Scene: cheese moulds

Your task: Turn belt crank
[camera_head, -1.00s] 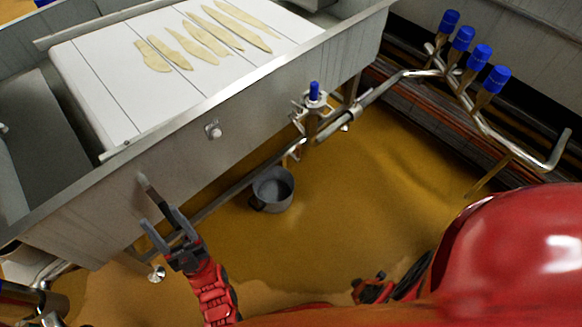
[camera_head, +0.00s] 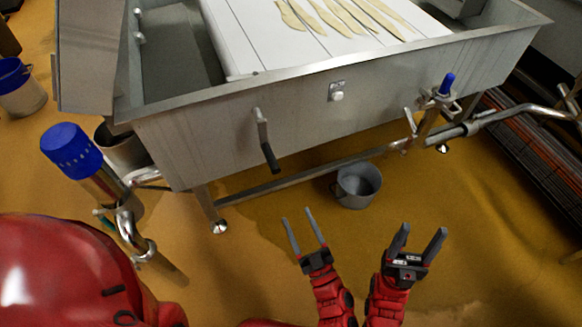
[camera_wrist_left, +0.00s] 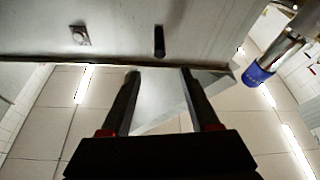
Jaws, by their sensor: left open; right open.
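The belt crank (camera_head: 262,136) is a grey arm with a dark handle on the front wall of a steel vat (camera_head: 200,150). The handle hangs down, slightly to the right. My left gripper (camera_head: 298,214) is open and empty, below and right of the handle in the head view, not touching it. In the left wrist view the dark handle (camera_wrist_left: 159,42) shows beyond my two spread fingers (camera_wrist_left: 158,80). My right gripper (camera_head: 420,232) is open and empty, to the right of the left one.
A grey bucket (camera_head: 358,186) stands on the floor under the vat. A blue-capped valve (camera_head: 440,97) and pipes are at the right. A blue-topped post (camera_head: 85,165) stands at the left. The white belt (camera_head: 285,45) carries pale strips. The floor before the vat is clear.

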